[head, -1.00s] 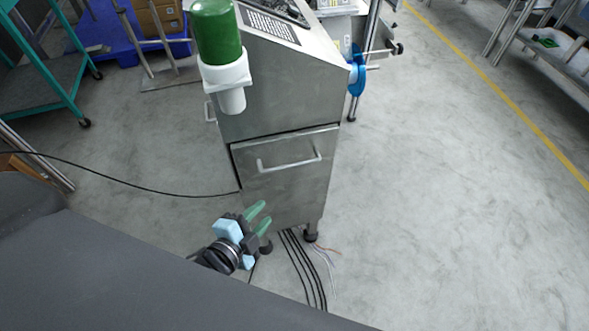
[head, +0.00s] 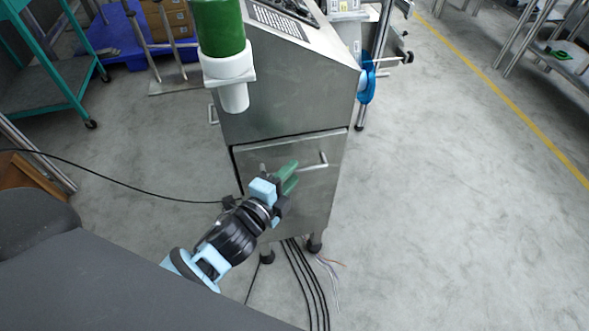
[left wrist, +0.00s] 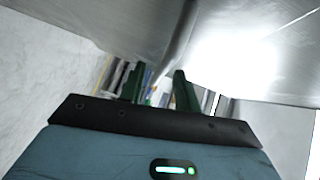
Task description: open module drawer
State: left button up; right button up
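The module drawer (head: 305,200) is the lower steel front of the cabinet, and it looks closed. Its bar handle (head: 316,166) runs across the upper part of the front. My left gripper (head: 287,177), with green fingers, is in front of the drawer and covers the middle of the handle. In the left wrist view the fingers (left wrist: 159,88) stand apart with a gap between them, and nothing is clearly held. Steel surfaces fill the top of that view. I cannot tell whether the fingers touch the handle. My right gripper is not in view.
A green cylinder (head: 219,30) in a white holder is on the cabinet's upper left side. Black cables (head: 303,275) lie on the floor below. The floor to the right is clear.

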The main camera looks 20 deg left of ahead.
aim_at(318, 154)
pick_arm(q)
jog(key=shift+x, duration=1.15)
grip_shut()
